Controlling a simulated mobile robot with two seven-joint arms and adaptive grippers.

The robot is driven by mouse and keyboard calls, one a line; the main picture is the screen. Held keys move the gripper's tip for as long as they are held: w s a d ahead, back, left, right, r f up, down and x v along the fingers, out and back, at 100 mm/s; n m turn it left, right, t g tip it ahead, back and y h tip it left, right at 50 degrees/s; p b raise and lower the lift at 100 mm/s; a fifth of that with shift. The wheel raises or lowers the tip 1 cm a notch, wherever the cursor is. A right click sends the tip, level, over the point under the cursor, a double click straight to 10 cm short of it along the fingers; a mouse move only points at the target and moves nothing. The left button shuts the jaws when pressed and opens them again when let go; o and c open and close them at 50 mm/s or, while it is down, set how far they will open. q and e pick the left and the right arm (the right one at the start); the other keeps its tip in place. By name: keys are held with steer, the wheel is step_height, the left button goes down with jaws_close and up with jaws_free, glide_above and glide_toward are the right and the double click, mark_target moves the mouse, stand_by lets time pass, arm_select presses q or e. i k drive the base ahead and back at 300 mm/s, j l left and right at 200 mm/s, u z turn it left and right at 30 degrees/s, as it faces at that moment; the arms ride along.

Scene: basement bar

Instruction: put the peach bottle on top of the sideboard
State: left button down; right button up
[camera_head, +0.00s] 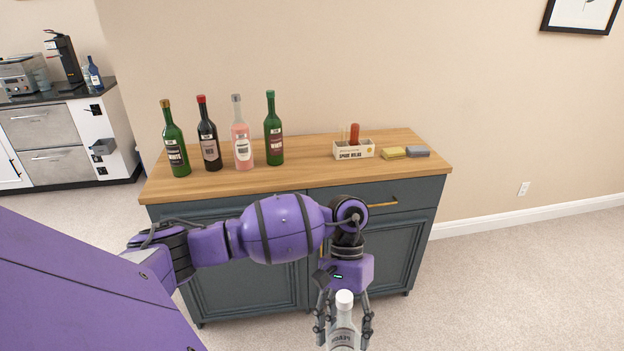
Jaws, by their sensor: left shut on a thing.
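A clear bottle with a white cap, the peach bottle (343,325), stands upright at the bottom edge of the head view. Its label reads upside down or mirrored, and its lower part is cut off. My left gripper (343,318) points down and is shut on the peach bottle, with fingers on both sides of it. The sideboard (310,152) is dark blue-grey with a wooden top and stands behind and above the gripper in the picture. The bottle is in front of the sideboard. My right gripper is not in view.
On the sideboard's left half stand a green bottle (176,145), a dark bottle (209,140), a pink bottle (242,140) and another green bottle (273,135).

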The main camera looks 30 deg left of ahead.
mark_target(314, 159)
steer(key=i+u, duration=0.2)
steer(key=i, duration=0.2)
steer(key=i+l+u, duration=0.2)
steer(key=i, duration=0.2)
steer(key=i+l+u, duration=0.2)
steer(key=i, duration=0.15)
steer(key=i+l+u, duration=0.2)
steer(key=i+u, duration=0.2)
steer(key=i+l+u, duration=0.4)
steer(key=k+j, duration=0.1)
